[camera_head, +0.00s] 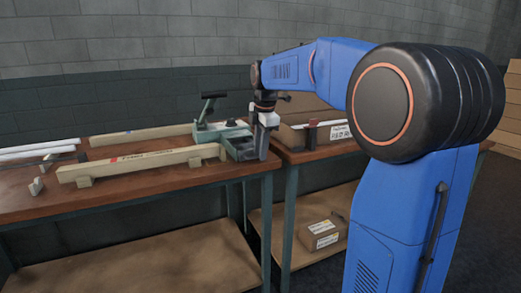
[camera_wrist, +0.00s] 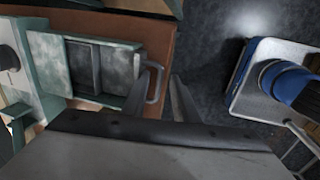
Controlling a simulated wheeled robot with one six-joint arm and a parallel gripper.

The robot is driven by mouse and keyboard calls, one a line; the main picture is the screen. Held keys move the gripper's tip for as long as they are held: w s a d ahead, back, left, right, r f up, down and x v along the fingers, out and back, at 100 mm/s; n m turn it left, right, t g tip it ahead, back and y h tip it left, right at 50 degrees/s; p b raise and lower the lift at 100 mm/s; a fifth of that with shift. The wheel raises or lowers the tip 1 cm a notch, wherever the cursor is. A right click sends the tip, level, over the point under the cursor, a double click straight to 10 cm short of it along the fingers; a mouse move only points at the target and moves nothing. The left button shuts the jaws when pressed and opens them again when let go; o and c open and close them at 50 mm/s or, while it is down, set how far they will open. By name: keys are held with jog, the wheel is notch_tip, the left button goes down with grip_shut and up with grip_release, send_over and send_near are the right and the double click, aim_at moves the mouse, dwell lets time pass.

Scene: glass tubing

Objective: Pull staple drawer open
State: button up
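The staple drawer (camera_wrist: 118,68) is a small grey-green box on the green tool. It shows in the wrist view at upper left, with dark compartments beside its front end. In the head view my gripper (camera_head: 264,150) points down at the right end of the green tool (camera_head: 236,141), and hides the handle there.
Long wooden beams (camera_head: 140,162) and white tubes (camera_head: 40,149) lie on the left table (camera_head: 130,202). In the wrist view, open floor lies right of the handle, with my base (camera_wrist: 275,85) beyond.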

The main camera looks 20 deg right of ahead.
jog(key=shift+f, duration=0.1)
grip_shut()
dwell(1.4)
